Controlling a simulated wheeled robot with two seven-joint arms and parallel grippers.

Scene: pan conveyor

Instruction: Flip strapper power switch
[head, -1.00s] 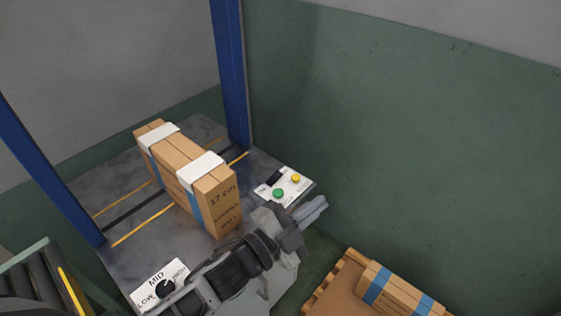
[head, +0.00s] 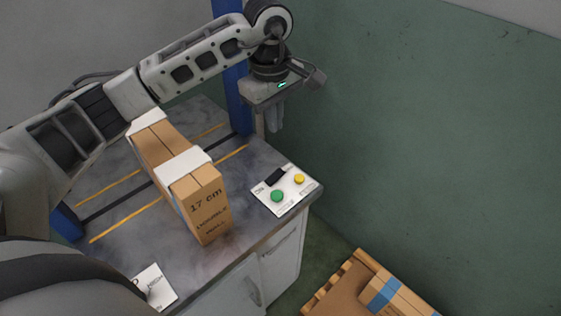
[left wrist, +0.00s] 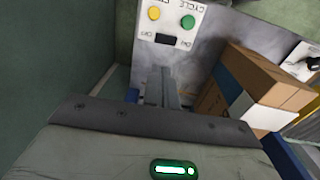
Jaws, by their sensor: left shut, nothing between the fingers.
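The strapper's power switch (head: 275,177) is a black rocker on a white control panel (head: 280,207) at the table's right corner. Green and yellow buttons sit beside it. The switch also shows in the left wrist view (left wrist: 166,39), with ON/OFF lettering close by. My left gripper (head: 275,130) points down, shut and empty, above and behind the panel in the head view, apart from the switch. In the left wrist view its fingers (left wrist: 162,72) are together, pointing toward the panel's switch edge. My right gripper is out of view.
A strapped carton (head: 206,200) stands on the strapper table (head: 235,225), left of the panel. A blue post (head: 235,105) rises behind it. A dial plate (head: 158,290) lies at the front. A pallet (head: 335,290) with boxes stands lower right. A green wall closes the right.

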